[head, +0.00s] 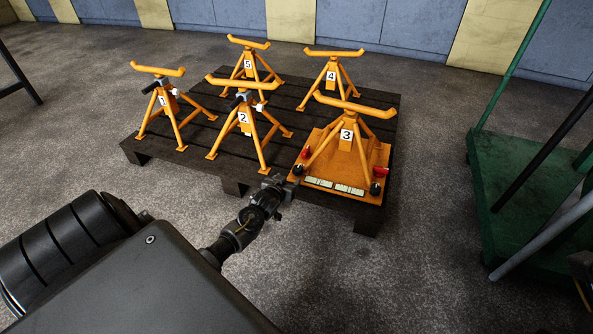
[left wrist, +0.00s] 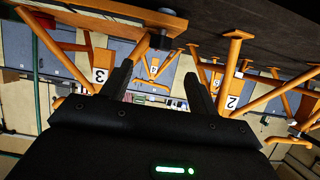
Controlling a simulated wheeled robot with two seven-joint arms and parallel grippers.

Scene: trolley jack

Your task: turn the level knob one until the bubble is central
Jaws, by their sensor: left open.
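Stand 3 (head: 346,135) is an orange tripod on an orange base plate (head: 334,168) at the pallet's front right corner. Two black knobs show on the plate, a left one (head: 297,170) and a right one (head: 375,189). Pale level vials (head: 334,186) lie along its front edge; their bubbles are too small to read. My left gripper (head: 273,183) is just left of the left knob. In the upside-down left wrist view my open, empty fingers (left wrist: 159,84) point toward a black knob (left wrist: 162,41), which is beyond the tips and apart from them.
Orange stands 1 (head: 163,102), 2 (head: 243,118), 4 (head: 331,76) and 5 (head: 248,64) stand on the dark pallet (head: 190,150). Red parts (head: 381,171) sit by the plate's corners. A green trolley (head: 510,180) is at the right. The floor between is clear.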

